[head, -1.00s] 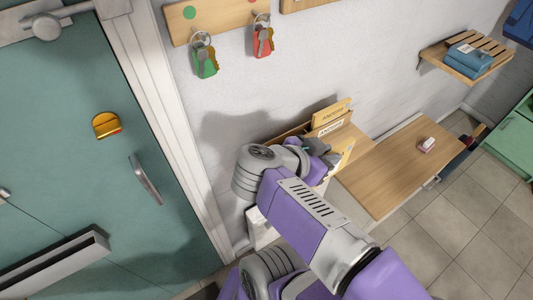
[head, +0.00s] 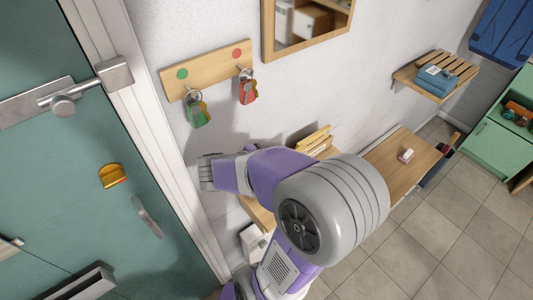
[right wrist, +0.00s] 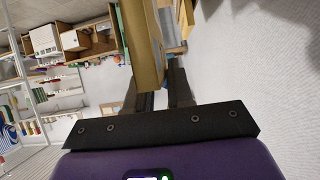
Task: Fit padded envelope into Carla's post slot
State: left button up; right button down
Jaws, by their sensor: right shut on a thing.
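My right gripper (right wrist: 158,98) is shut on a tan, flat-sided thing, which looks like the padded envelope (right wrist: 141,38). In the right wrist view the envelope stands up from between the two dark fingers and runs out of the top of the picture. In the head view a purple and grey arm of mine covers the lower middle, and no fingers or envelope can be made out there. A wooden post rack (head: 316,139) with upright labelled boards shows behind that arm, partly hidden. I cannot read a name on it. My left gripper is not in view.
A teal door (head: 90,140) is at the left. Green keys (head: 198,112) and red keys (head: 247,90) hang from a wooden key board (head: 205,73). A mirror (head: 306,22) hangs above. A wooden bench top (head: 400,165) and a slatted shelf (head: 440,76) are at the right.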

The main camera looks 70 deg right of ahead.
jog(key=w+d+b, duration=0.2)
jog(key=w+d, duration=0.1)
jog(key=w, duration=0.2)
notch_tip(320, 180, down, 7)
jog(key=b, duration=0.2)
jog(key=shift+w+d+b, duration=0.15)
jog(key=shift+d+b, duration=0.1)
jog(key=shift+b, duration=0.1)
jog(key=shift+f, duration=0.15)
jog(key=c, duration=1)
grip_release()
